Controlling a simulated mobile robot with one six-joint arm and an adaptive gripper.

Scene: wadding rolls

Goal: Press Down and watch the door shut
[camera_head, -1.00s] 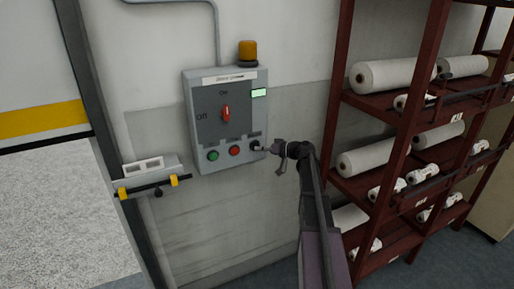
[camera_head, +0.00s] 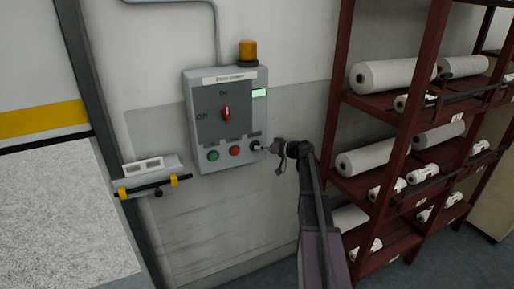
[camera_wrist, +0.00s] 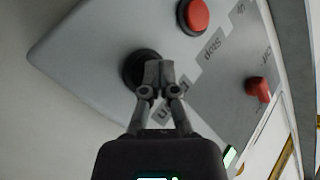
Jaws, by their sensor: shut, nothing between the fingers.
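The grey control box (camera_head: 225,120) on the wall carries a green button (camera_head: 213,156), a red button (camera_head: 235,151) and a black button (camera_head: 255,147) in a row. My gripper (camera_head: 265,149) is shut and empty, with its tips at the black button. In the wrist view, the gripper tips (camera_wrist: 158,72) overlap the dark button (camera_wrist: 135,70); whether it is pressed in cannot be told. Its label is partly hidden by the fingers. The door (camera_head: 40,120) at the left has a yellow band and a black lower edge, above a pale speckled area.
A red rotary switch (camera_head: 226,114) and a small green display (camera_head: 259,93) sit on the box, with an amber lamp (camera_head: 248,52) above. A dark red rack (camera_head: 390,105) with white rolls stands close at the right. A bracket (camera_head: 150,178) juts out at the left.

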